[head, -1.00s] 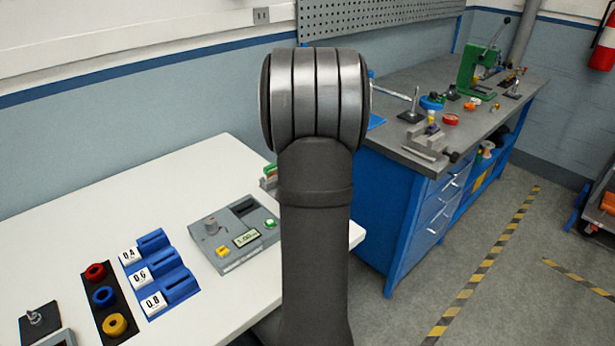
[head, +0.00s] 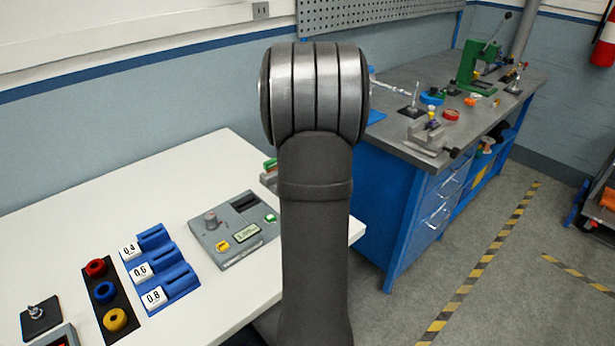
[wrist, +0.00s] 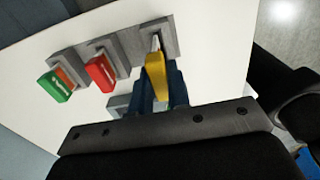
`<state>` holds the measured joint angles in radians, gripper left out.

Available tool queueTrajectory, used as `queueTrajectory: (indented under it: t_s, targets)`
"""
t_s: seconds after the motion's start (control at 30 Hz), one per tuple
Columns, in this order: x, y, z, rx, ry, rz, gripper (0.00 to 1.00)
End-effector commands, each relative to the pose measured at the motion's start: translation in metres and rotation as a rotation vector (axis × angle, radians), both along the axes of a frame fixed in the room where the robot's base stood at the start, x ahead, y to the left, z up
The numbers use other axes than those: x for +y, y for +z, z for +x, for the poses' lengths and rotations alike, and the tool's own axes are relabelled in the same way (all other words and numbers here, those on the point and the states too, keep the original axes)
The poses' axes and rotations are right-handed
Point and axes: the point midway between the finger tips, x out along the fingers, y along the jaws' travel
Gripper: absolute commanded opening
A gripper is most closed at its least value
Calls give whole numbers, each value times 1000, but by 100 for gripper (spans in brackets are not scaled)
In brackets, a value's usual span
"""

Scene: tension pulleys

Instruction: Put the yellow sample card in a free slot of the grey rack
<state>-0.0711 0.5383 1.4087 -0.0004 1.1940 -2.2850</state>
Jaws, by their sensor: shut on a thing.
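In the wrist view, my gripper (wrist: 160,80) is shut on the yellow sample card (wrist: 155,78). The grey rack (wrist: 130,42) stands on the white table, with a green card (wrist: 54,86) in its left part and a red card (wrist: 100,73) in its middle part. The yellow card's far end is at the rack's right slot. I cannot tell whether it is inside that slot or just in front of it. In the head view, my arm hides the gripper and the yellow card; only a bit of green and grey shows left of the arm.
On the white table (head: 100,220) stand a grey device with a display (head: 235,230), blue holders labelled 0.4, 0.6 and 0.8 (head: 162,268), and a black strip with coloured rings (head: 104,292). A blue workbench (head: 390,190) stands to the right. The table's back left is clear.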

Motion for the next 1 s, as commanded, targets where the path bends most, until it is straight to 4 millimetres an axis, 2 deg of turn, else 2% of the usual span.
queueTrajectory:
  t_s: [0.63, 1.0]
  targets:
    - [0, -1, 0, 0, 0, 0, 0]
    - [0, -9, 0, 1, 0, 0, 0]
